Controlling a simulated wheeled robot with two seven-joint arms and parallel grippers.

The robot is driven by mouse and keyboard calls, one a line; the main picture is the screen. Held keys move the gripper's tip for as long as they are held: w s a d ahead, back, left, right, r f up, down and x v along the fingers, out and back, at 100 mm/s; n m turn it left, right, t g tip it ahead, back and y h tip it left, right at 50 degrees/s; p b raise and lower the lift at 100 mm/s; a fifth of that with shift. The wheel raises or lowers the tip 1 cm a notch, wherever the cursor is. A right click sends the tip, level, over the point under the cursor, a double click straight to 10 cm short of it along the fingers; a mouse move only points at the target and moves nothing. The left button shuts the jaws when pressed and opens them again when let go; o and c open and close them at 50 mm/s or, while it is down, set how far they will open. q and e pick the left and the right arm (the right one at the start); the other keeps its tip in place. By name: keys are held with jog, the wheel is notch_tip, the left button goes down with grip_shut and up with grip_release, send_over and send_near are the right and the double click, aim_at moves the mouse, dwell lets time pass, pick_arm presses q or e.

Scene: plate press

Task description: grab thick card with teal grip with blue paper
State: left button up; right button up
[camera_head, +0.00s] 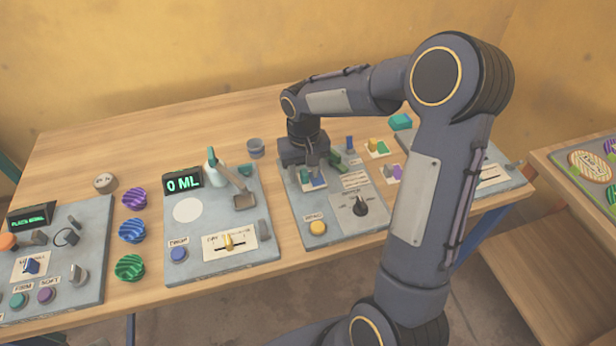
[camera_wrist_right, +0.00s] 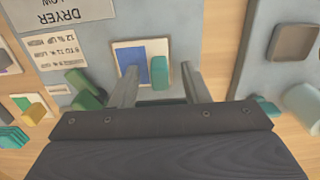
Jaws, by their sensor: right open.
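The thick card (camera_wrist_right: 122,47) has a white border, a blue paper patch (camera_wrist_right: 130,56) and an upright teal grip (camera_wrist_right: 159,72). It lies on a grey panel and also shows as a small blue patch in the head view (camera_head: 314,183), just below my gripper. My right gripper (camera_wrist_right: 163,75) is open in the right wrist view, its two fingers spread on either side of the teal grip with gaps on both sides. In the head view my right gripper (camera_head: 313,168) points down at the card, and its body hides part of it. My left gripper is not in view.
Dark green blocks (camera_wrist_right: 84,90) stand on the panel beside the card. Other cards carry yellow (camera_head: 376,147) and purple (camera_head: 395,171) grips. A yellow button (camera_head: 318,228) and a black dial (camera_head: 360,207) are on the same panel. A second panel (camera_head: 210,262) stands to the left.

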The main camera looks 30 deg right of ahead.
jog(key=shift+f, duration=0.3)
grip_shut()
